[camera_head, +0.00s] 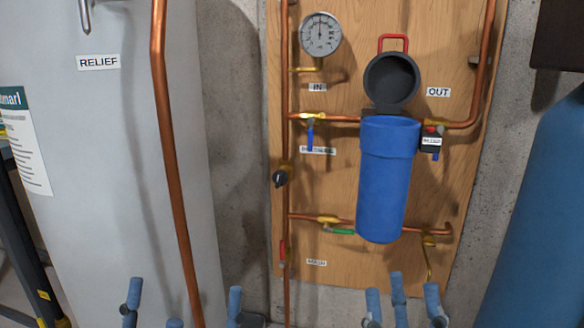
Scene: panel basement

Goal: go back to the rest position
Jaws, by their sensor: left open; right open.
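My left gripper (182,308) shows at the bottom edge, in front of the grey tank. Its blue-tipped fingers are spread and hold nothing. My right gripper (402,302) shows at the bottom edge, below the blue filter housing. Its fingers are also spread and empty. Only the fingers of both grippers are in the picture; my arms are out of it. Neither gripper appears to touch anything.
A wooden panel (340,270) carries copper pipes, a pressure gauge (321,34), small valves and a blue filter housing (385,185) with its dark cap raised open. A grey tank (110,180) stands left, a blue tank (540,220) right.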

